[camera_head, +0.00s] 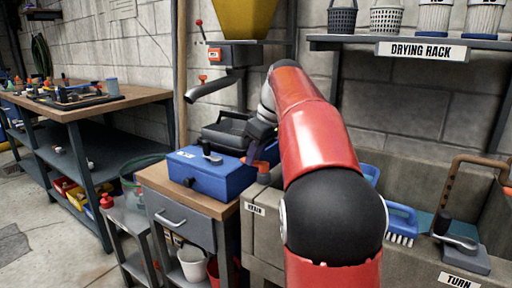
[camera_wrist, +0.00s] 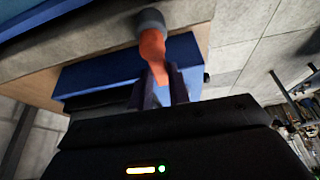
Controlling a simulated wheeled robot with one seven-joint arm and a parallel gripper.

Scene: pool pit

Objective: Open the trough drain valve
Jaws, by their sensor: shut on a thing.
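The trough drain valve has an orange lever on a grey round hub, beside the trough edge above the "DRAIN" label (camera_head: 255,209). In the wrist view the orange lever (camera_wrist: 152,48) hangs from its hub (camera_wrist: 150,20) towards my gripper (camera_wrist: 163,88). My gripper's two dark fingers are shut on the lever's free end. In the head view the lever (camera_head: 262,168) is small and partly hidden by my red arm, and my gripper (camera_head: 252,152) is just above it.
A blue box (camera_head: 205,172) stands on the wooden-topped cabinet (camera_head: 165,185) close left of the valve. The trough (camera_head: 265,235) holds a blue brush (camera_head: 402,222). A "TURN" block (camera_head: 465,258) is at right. A drying rack (camera_head: 420,45) is above.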

